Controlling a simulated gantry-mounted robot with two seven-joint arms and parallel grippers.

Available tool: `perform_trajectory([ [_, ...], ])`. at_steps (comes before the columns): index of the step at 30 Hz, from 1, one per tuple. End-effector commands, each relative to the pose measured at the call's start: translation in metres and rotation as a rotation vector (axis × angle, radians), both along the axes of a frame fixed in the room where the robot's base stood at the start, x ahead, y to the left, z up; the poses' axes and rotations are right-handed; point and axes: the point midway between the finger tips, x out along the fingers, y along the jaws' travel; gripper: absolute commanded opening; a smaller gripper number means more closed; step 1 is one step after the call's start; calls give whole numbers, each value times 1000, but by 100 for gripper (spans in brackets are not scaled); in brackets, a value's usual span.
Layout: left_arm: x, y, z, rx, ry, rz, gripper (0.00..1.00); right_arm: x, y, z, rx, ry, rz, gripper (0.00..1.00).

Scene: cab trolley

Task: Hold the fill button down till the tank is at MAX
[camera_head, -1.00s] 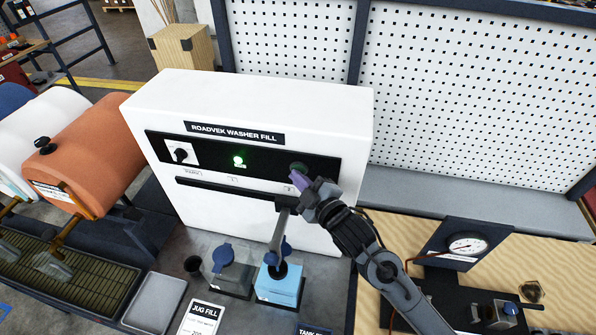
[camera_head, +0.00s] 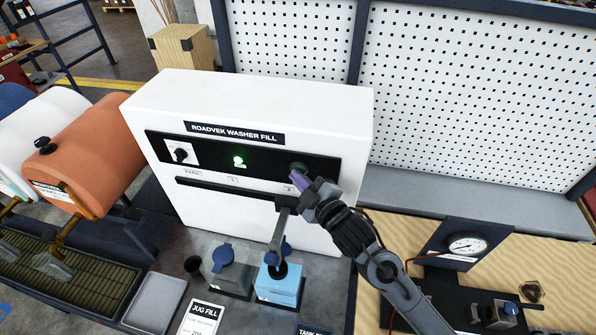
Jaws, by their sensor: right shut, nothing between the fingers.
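The white washer fill machine (camera_head: 250,105) stands at the middle, with a black control panel. A green button (camera_head: 299,167) sits at the panel's right end. My right gripper (camera_head: 297,180) is shut with its fingertips at the button's lower edge and partly covers it; I cannot tell how far the button is pressed. A green light (camera_head: 239,161) glows mid-panel, and a black knob (camera_head: 181,154) is at the left. A blue tank (camera_head: 279,287) stands under the spout (camera_head: 281,232). Its level and MAX mark cannot be made out. My left gripper is not in view.
A grey tank with a blue cap (camera_head: 222,258) stands left of the blue one. A grey tray (camera_head: 155,302) and a JUG FILL sign (camera_head: 201,318) lie in front. An orange drum (camera_head: 92,155) is at left, a gauge (camera_head: 467,246) at right.

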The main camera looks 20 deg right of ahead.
Motion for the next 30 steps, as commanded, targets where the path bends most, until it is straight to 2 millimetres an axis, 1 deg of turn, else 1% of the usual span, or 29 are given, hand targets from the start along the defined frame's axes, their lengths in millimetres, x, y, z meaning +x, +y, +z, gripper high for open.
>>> perform_trajectory([
  [17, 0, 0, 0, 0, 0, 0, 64, 0, 0, 0, 0, 0, -1, 0],
  [30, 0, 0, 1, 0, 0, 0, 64, -14, 10, 0, 1, 0, -1, 0],
])
